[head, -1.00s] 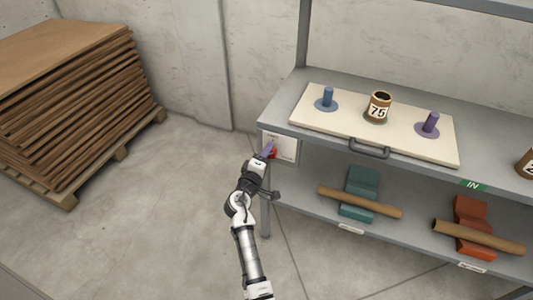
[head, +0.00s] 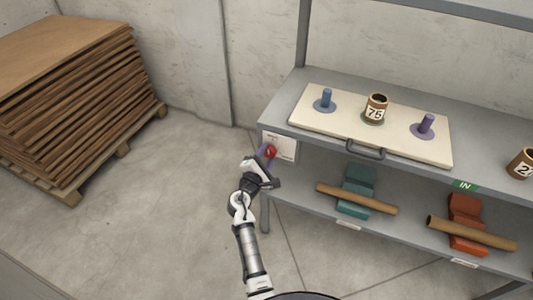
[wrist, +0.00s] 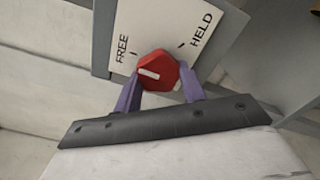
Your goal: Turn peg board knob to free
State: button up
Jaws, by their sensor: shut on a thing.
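The red knob (wrist: 166,66) sits on a white plate (wrist: 165,25) marked FREE at left and HELD at right in the wrist view. Its white bar lies on its left half, on the FREE side, pointing a little below the FREE tick. My gripper (wrist: 161,74) is shut on the knob, one purple finger on each side. In the head view the knob (head: 270,152) and plate (head: 281,146) are at the shelf's left front corner, with my gripper (head: 267,156) at it. The cream peg board (head: 320,122) lies on the top shelf, with a blue peg (head: 326,98) and a purple peg (head: 426,125).
A brown cup marked 75 (head: 376,109) stands on the board, and a dark handle (head: 366,151) is at its front edge. Tubes rest on teal (head: 358,184) and orange (head: 466,216) cradles below. A stack of brown sheets (head: 70,95) is at left. The floor between is clear.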

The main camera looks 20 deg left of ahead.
jog(key=shift+f+n, duration=0.1)
jog(key=shift+n, duration=0.2)
jog(key=o, duration=1)
jog(key=shift+c, duration=0.2)
jog(key=s+b, duration=0.2)
jog(key=s, duration=1.2)
jog(key=shift+a, duration=0.25)
